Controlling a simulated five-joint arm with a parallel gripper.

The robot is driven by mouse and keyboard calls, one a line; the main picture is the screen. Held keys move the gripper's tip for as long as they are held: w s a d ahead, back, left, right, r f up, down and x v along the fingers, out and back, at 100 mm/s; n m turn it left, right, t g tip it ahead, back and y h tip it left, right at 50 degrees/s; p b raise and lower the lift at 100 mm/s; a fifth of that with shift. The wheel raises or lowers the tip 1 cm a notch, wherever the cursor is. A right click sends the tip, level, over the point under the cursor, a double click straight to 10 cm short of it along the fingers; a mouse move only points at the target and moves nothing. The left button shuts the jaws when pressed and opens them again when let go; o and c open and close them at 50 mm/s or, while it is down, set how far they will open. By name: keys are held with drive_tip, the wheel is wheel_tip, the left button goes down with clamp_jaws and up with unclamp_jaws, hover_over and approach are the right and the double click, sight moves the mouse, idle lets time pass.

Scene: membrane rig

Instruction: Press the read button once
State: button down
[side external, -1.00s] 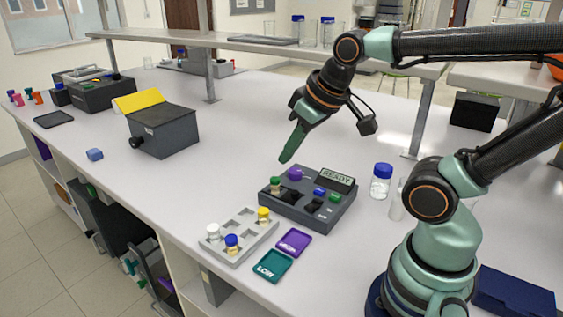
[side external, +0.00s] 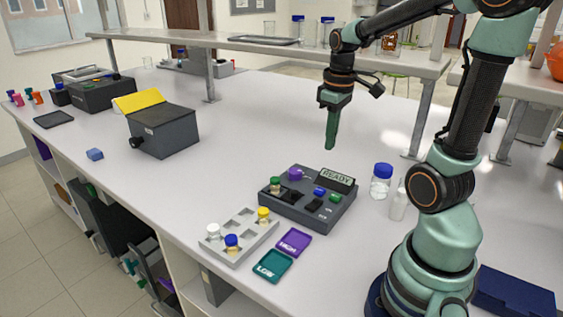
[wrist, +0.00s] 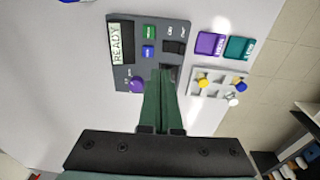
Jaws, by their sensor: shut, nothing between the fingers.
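The grey device (side external: 285,213) sits on the bench with a display (side external: 338,179) that reads READY. It carries a blue button (side external: 320,192), a green button (side external: 334,198) and a purple knob (side external: 295,174). The blue button (wrist: 148,51) and green button (wrist: 150,31) also show in the wrist view; their labels are too small to read, so I cannot tell which is the read button. My gripper (side external: 331,146) is shut and empty, pointing down above and behind the device, not touching it.
A grey rack (side external: 240,236) with several vials stands left of the device. Purple (side external: 294,242) and teal (side external: 272,266) trays lie in front. A blue-capped bottle (side external: 381,181) stands to the right. A dark box with a yellow lid (side external: 164,134) stands farther left. Bench behind the device is clear.

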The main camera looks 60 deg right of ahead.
sight(336, 197)
drive_tip(key=shift+g, duration=0.4)
drive_tip(key=d, duration=0.1)
drive_tip(key=s+d+f, duration=0.1)
drive_tip(key=d, duration=0.1)
drive_tip(key=shift+s+d+f, duration=0.15)
drive_tip(key=shift+d, duration=0.15)
wheel_tip(336, 197, down, 14)
drive_tip(key=shift+f, duration=0.1)
idle(0.4)
drive_tip(key=shift+s+a+f, duration=0.1)
drive_tip(key=shift+f, duration=0.9)
wheel_tip(336, 197, up, 15)
drive_tip(key=shift+w+f, duration=0.15)
drive_tip(key=shift+w, duration=0.1)
